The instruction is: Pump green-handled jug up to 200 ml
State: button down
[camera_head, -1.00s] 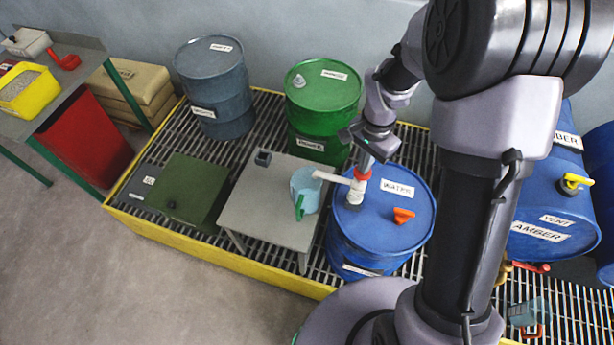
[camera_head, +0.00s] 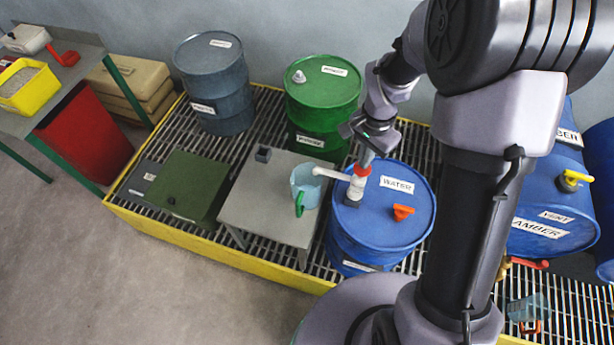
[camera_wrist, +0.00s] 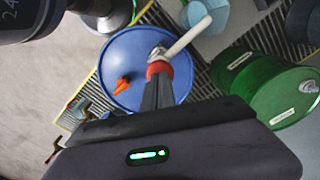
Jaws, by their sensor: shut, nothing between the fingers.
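The jug (camera_head: 305,187) is pale translucent blue with a green handle (camera_head: 299,204). It stands upright on a grey table left of the blue WATER drum (camera_head: 385,235). A hand pump (camera_head: 356,188) with a white body and red collar stands on the drum top. Its white spout (camera_head: 331,174) points left over the jug; the spout also shows in the wrist view (camera_wrist: 188,36). My gripper (camera_head: 364,160) is shut above the pump, its fingertips at the red top (camera_wrist: 158,69) in the wrist view; contact is unclear. The water level in the jug cannot be read.
An orange cap (camera_head: 402,212) lies on the drum top. A green drum (camera_head: 321,95) stands behind the table and a grey drum (camera_head: 214,85) farther left. A small dark box (camera_head: 263,154) sits on the table (camera_head: 265,205). Blue AMBER drums (camera_head: 545,215) are at right.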

jog(key=shift+f+b, duration=1.65)
jog(key=shift+f, duration=0.3)
jog(key=shift+r+p, duration=1.8)
jog(key=shift+r, duration=0.65)
jog(key=shift+f, duration=0.1)
jog(key=shift+f, duration=0.1)
jog(key=shift+f+b, duration=2.15)
jog(key=shift+f, duration=0.05)
jog(key=shift+r, duration=0.1)
jog(key=shift+r+p, duration=1.65)
jog(key=shift+r, duration=0.6)
